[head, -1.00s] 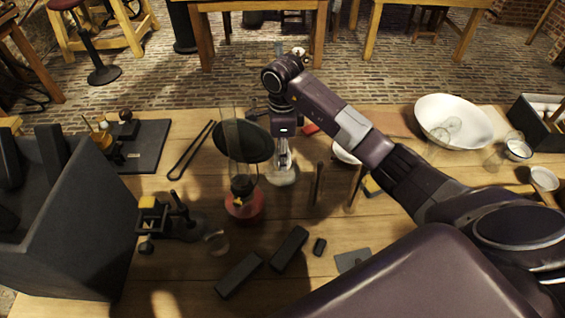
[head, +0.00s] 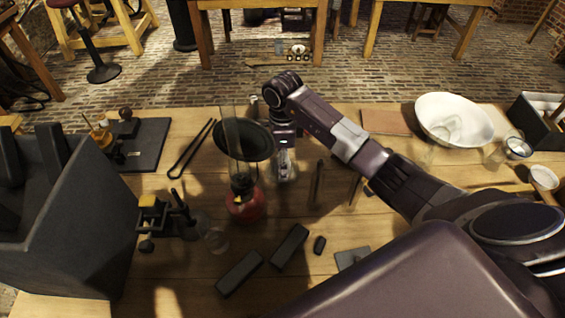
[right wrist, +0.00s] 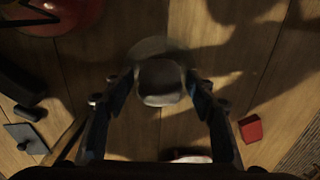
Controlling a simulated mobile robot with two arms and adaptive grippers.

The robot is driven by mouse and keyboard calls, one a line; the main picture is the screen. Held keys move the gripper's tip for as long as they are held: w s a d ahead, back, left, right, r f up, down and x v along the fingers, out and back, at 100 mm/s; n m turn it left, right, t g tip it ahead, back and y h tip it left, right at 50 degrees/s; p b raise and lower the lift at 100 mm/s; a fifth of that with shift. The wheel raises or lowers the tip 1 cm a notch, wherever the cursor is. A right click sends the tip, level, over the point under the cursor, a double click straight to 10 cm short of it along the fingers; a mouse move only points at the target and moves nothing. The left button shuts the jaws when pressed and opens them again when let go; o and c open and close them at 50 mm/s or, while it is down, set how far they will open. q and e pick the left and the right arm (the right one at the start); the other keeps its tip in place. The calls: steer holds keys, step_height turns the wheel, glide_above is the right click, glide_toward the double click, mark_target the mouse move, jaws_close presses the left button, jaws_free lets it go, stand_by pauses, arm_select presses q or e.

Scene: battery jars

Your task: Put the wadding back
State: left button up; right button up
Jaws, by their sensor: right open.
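A pale rounded lump, which looks like the wadding (right wrist: 161,88), lies between my right gripper's fingers in the right wrist view. A clear round glass rim (right wrist: 160,46) shows around and behind it. My right gripper (head: 285,168) points down behind the red-based lamp in the head view. In the right wrist view its fingers (right wrist: 160,78) are open, one on each side of the lump. I cannot tell whether they touch it. In the head view the gripper mostly covers the lump. My left gripper is not in view.
The red lamp (head: 246,204) with its dark shade (head: 243,141) stands close in front of my right gripper. Upright rods (head: 317,182) stand to its right. Tongs (head: 191,149) lie left. A red block (right wrist: 250,129) lies nearby. A white bowl (head: 455,119) stands far right.

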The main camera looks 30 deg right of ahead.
steer(key=shift+r, duration=0.15)
step_height(320, 180, up, 12)
steer(key=b, duration=0.1)
steer(key=shift+b, duration=0.35)
steer(key=shift+r, duration=0.1)
